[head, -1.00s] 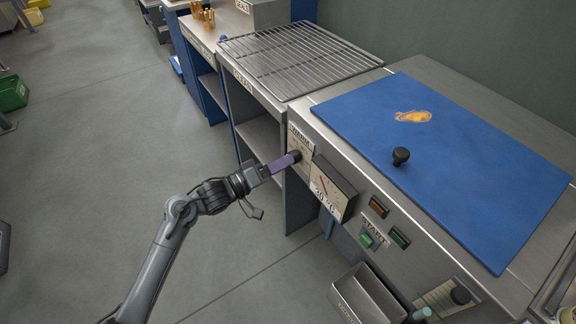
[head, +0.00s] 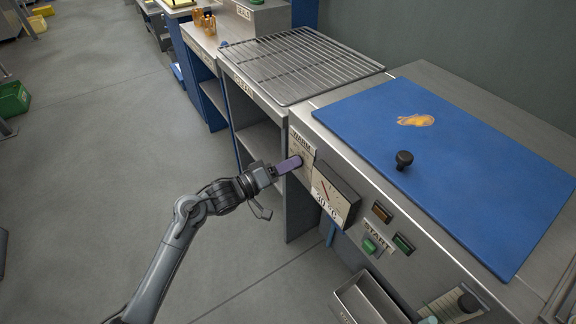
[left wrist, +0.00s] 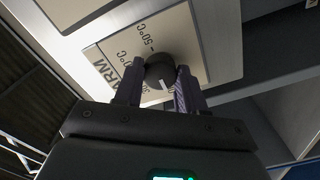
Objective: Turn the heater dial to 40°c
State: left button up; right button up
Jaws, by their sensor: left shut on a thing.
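The heater dial is a dark round knob (left wrist: 160,71) with a white pointer line, on a pale plate (left wrist: 203,45) with °C marks. In the left wrist view, "50°C" is readable and other marks are partly hidden. My left gripper (left wrist: 158,88) has its two fingers on either side of the knob and is shut on it. In the head view my left gripper (head: 289,165) reaches the WARM plate (head: 302,146) on the machine's front and covers most of the knob. A gauge (head: 331,194) with a red needle and a temperature readout sits just right of it. My right gripper is not seen.
A green START button (head: 369,246), other buttons and a metal tray (head: 367,300) are to the right. A wire rack (head: 298,62) lies behind.

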pick_arm(q)
jog(key=m+p, duration=0.4)
jog(key=m, duration=1.9)
jog(key=shift+w+a+m+p, duration=0.1)
jog(key=shift+m+p, duration=0.2)
dwell(0.5)
jog(key=o, duration=1.1)
jog(key=shift+c, duration=0.2)
